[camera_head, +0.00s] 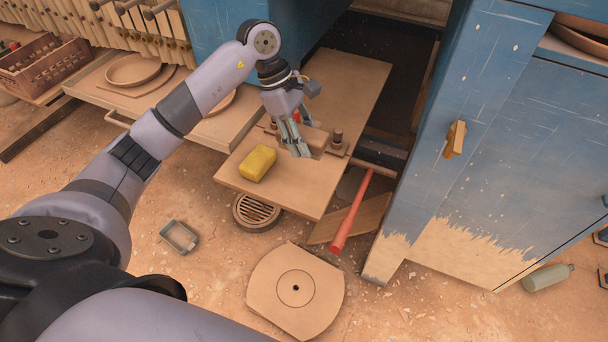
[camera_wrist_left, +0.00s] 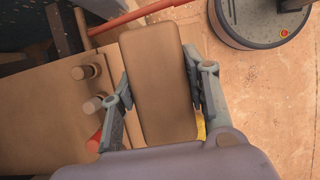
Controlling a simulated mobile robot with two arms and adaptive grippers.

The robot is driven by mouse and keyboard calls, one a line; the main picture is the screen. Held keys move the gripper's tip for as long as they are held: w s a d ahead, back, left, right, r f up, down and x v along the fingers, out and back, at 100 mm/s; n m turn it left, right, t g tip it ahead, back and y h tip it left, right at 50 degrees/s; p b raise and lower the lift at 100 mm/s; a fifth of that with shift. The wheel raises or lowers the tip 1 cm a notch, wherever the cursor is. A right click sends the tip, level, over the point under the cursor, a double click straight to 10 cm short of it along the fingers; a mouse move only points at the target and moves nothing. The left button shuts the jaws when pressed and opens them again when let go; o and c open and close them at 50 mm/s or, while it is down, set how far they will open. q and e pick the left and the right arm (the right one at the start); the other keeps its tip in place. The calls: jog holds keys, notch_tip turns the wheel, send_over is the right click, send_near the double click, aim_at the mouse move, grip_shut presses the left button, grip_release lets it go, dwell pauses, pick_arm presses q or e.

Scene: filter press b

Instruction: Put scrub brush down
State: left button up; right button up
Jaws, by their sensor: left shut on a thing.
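The scrub brush (camera_wrist_left: 160,75) shows as a plain brown block between the fingers of my left gripper in the left wrist view. In the head view my left gripper (camera_head: 295,143) points down over the wooden board (camera_head: 352,85), and part of the brush (camera_head: 316,137) shows beside its fingers. The gripper is shut on the brush. The bristle side is hidden, and I cannot tell whether the brush touches the board. My right gripper is not in view.
A yellow sponge (camera_head: 257,163) lies on the board left of the gripper. A metal-capped peg (camera_head: 337,139) stands right of it. A red bar (camera_head: 351,212) leans below the board's right side. Blue cabinets flank the board. Its far part is clear.

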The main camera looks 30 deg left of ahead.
pick_arm(q)
send_over(309, 186)
jog(key=a, duration=0.1)
jog(key=f, duration=0.8)
jog(key=shift+s+a+p, duration=0.15)
jog(key=shift+a+p, duration=0.05)
jog(key=shift+p, duration=0.2)
jog(key=shift+f, duration=2.7)
jog(key=shift+f, duration=0.15)
jog(key=o, duration=1)
jog(key=shift+o, duration=0.2)
